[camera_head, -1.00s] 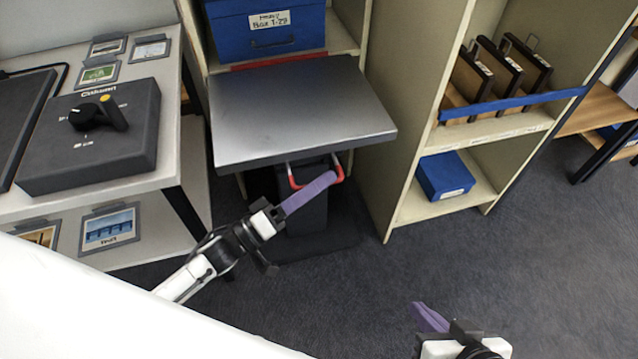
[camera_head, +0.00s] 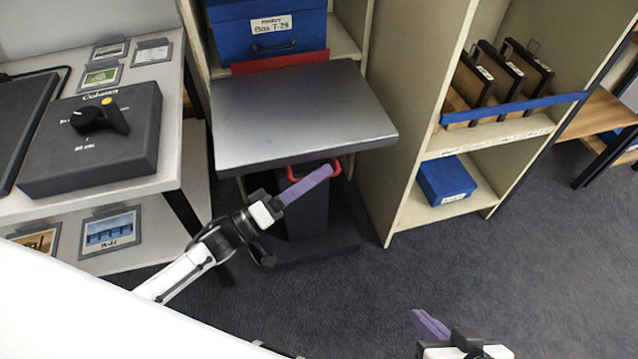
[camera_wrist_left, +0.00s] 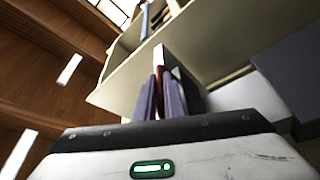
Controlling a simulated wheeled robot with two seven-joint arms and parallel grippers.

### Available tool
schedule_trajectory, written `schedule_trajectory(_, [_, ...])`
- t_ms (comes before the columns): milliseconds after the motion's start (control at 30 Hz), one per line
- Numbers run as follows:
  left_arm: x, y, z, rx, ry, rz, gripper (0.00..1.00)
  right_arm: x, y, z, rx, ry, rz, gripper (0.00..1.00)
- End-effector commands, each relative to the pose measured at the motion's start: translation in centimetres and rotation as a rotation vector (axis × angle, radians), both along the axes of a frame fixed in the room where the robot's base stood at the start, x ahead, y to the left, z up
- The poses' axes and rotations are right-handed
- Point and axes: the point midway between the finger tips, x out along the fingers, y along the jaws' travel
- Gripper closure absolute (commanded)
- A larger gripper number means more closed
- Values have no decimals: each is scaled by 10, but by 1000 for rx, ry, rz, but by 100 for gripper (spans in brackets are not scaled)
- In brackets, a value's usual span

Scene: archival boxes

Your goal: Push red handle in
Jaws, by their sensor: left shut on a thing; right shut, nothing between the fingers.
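The red handle (camera_head: 292,172) sits just under the front edge of the grey metal platform (camera_head: 300,110). My left gripper (camera_head: 326,172) reaches up to it from the lower left, with purple fingers shut on the handle. In the left wrist view, a strip of the red handle (camera_wrist_left: 160,76) shows between the two purple fingers (camera_wrist_left: 161,98). The fingers hide part of the handle in the head view. My right gripper (camera_head: 420,318) is shut and empty, low in the picture over the floor, far from the handle.
A dark pedestal (camera_head: 307,208) stands under the platform. A blue box (camera_head: 268,28) sits behind the platform, with a red strip (camera_head: 280,62) in front of it. The left table (camera_head: 172,120) and right shelf (camera_head: 395,170) flank it. The carpet at lower right is clear.

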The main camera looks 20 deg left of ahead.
Motion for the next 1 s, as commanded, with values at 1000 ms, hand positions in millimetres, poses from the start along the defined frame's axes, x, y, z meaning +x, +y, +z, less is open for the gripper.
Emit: schedule_trajectory(1000, [-47,41,-13,2,8,9,72,6,-3,17,14,-48,-32,100])
